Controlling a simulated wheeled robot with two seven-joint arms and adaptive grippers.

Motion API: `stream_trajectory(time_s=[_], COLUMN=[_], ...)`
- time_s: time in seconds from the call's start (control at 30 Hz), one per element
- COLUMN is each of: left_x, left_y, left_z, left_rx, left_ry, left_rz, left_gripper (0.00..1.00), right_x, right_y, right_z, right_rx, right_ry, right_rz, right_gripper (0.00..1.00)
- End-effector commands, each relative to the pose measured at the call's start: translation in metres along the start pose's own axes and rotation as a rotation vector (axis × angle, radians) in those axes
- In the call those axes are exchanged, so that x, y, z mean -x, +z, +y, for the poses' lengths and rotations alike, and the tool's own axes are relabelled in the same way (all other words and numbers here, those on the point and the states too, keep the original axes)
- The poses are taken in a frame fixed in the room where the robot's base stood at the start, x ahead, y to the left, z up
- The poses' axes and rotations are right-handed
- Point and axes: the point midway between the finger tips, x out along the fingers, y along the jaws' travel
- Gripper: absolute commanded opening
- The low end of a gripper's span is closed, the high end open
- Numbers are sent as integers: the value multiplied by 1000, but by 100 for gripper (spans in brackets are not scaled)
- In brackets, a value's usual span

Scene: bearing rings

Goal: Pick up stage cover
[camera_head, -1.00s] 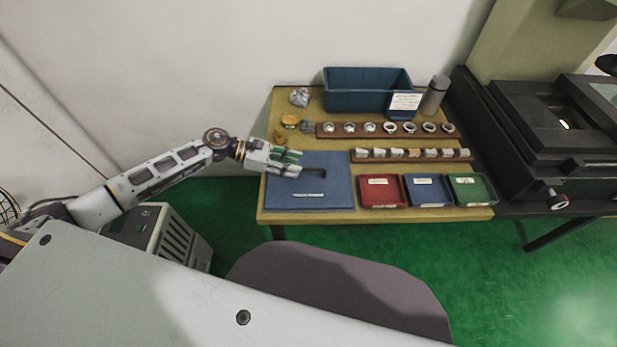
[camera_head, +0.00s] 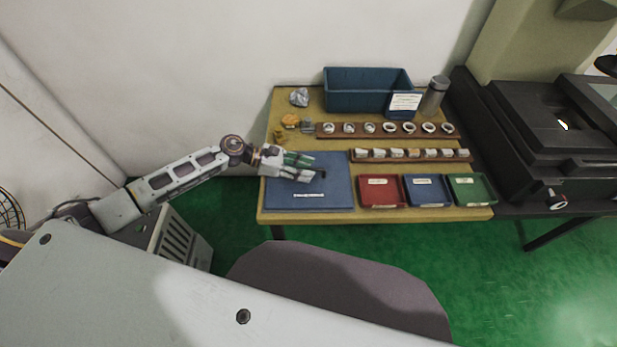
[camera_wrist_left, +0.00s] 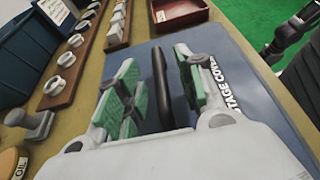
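The stage cover (camera_head: 335,195) is a flat blue plate at the table's left front, with a white label and a dark bar handle. It also fills the middle of the left wrist view (camera_wrist_left: 262,100), where its label partly reads "STAGE COVER". My left gripper (camera_head: 305,168) is over the cover at the handle. In the left wrist view, the dark handle (camera_wrist_left: 161,80) stands between the green-padded fingers of my left gripper (camera_wrist_left: 160,88), with gaps visible on both sides. The gripper is open. In the head view it hides much of the handle.
Red (camera_head: 381,204), blue (camera_head: 428,204) and green (camera_head: 472,203) trays lie right of the cover. A grey chair (camera_head: 330,275) is in front.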

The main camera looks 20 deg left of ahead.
Motion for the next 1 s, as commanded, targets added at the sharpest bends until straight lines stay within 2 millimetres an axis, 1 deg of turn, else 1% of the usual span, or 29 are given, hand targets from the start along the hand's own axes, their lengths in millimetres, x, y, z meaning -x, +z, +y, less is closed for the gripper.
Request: stream_trajectory(time_s=[0.1, 0.2, 0.7, 1.0], left_x=[-10, -15, -16, -16], left_y=[1, 1, 0, 0], left_z=[0, 0, 0, 0], left_rx=[-1, -1, -1, -1], left_ry=[0, 1, 0, 0], left_rz=[-1, 0, 0, 0], left_gripper=[37, 37, 37, 0], right_x=[0, 0, 0, 0], right_y=[3, 2, 0, 0], right_z=[0, 1, 2, 2], right_rx=[1, 1, 2, 2], right_ry=[0, 1, 2, 2], right_rz=[-3, -2, 0, 0], right_gripper=[43, 43, 43, 43])
